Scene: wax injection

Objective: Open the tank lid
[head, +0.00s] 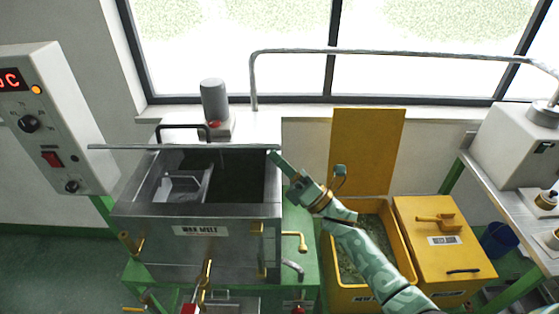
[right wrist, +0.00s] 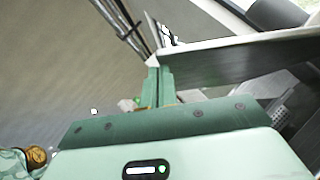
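The grey metal wax tank (head: 150,224), labelled "WAX MELT", stands at the left centre with its dark inside showing. Its lid (head: 120,147) is raised at the back of the opening and seen nearly edge-on; its dark handle (head: 183,127) points away to the back. My right gripper (head: 274,156) is at the lid's right end. In the right wrist view its fingers (right wrist: 158,82) are together, with the lid's pale edge (right wrist: 235,58) right at the fingertips; I see no part of the lid clamped between them. My left gripper is not in view.
A grey cylinder motor (head: 214,100) stands behind the tank. A control box (head: 50,110) is at the left. Yellow bins (head: 445,255) and an upright yellow lid (head: 367,150) stand to the right. A metal pipe (head: 400,52) crosses before the window.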

